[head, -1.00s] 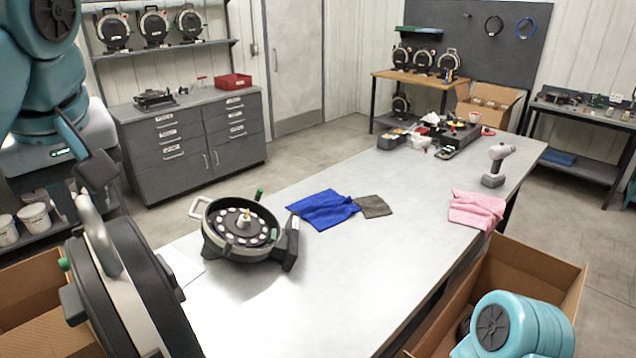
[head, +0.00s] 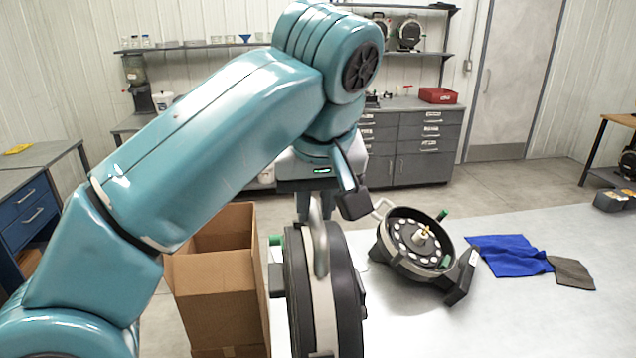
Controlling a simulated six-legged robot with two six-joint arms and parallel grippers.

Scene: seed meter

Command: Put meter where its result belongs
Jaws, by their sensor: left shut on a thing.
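A black round seed meter (head: 348,300) with a pale band and a grey handle is upright, edge-on to me, at the bottom middle. My left gripper (head: 317,205) is above it, shut on its handle; the fingertips are partly hidden. The meter's bottom runs out of view, so I cannot tell whether it touches anything. A second seed meter (head: 405,262) lies on the grey table (head: 520,325) with its disc of pale round spots facing up. A cardboard box (head: 215,290) stands open just left of the held meter. My right gripper is not in view.
A blue cloth (head: 508,257) and a grey-brown cloth (head: 572,273) lie on the table, right of the second meter. Grey cabinets (head: 425,140) with a red bin (head: 438,95) stand at the back wall. Blue drawers (head: 35,215) stand at left. The table's right front is clear.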

